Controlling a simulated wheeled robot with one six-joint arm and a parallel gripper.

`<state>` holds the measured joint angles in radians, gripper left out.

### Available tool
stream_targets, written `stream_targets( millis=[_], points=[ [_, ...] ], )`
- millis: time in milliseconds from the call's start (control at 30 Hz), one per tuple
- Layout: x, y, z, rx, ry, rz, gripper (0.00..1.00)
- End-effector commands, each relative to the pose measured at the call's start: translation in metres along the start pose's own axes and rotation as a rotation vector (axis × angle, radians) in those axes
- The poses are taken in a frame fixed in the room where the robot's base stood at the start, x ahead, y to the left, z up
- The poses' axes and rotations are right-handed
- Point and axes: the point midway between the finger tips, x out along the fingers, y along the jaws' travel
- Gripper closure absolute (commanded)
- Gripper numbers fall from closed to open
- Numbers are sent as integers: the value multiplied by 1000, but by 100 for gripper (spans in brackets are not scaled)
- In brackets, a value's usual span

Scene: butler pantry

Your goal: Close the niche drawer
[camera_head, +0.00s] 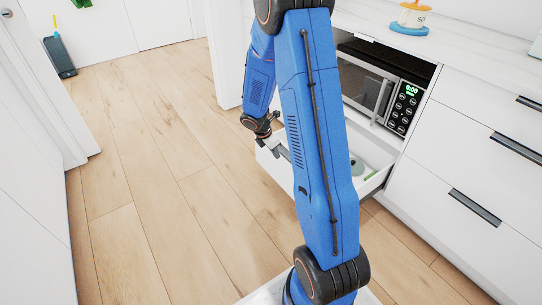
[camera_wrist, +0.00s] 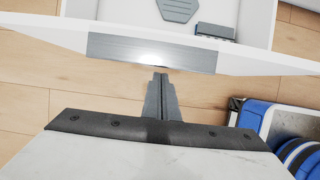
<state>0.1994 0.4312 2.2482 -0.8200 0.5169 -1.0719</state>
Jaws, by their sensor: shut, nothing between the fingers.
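The niche drawer (camera_head: 277,174) is white and stands pulled out below the microwave. My arm hides its middle in the head view. In the wrist view its white front panel (camera_wrist: 260,62) crosses the top, with a grey metal handle (camera_wrist: 150,52) on it. My gripper (camera_wrist: 160,76) is shut and empty, its fingertips pointing at the drawer front just below the handle. I cannot tell whether they touch it.
The microwave (camera_head: 375,90) sits in the niche above the drawer. Inside the drawer are a grey item (camera_wrist: 179,10) and a small dark grey item (camera_wrist: 215,31). White drawers with dark handles (camera_head: 475,207) are at the right. The wood floor (camera_head: 160,170) at the left is clear.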

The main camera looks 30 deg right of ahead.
Motion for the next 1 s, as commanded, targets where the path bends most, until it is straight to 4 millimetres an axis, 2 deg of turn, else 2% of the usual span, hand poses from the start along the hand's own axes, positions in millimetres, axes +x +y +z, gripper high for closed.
stream_targets(
  millis=[1000],
  points=[
    [104,-1,258,6,-1,-1,100]
  ],
)
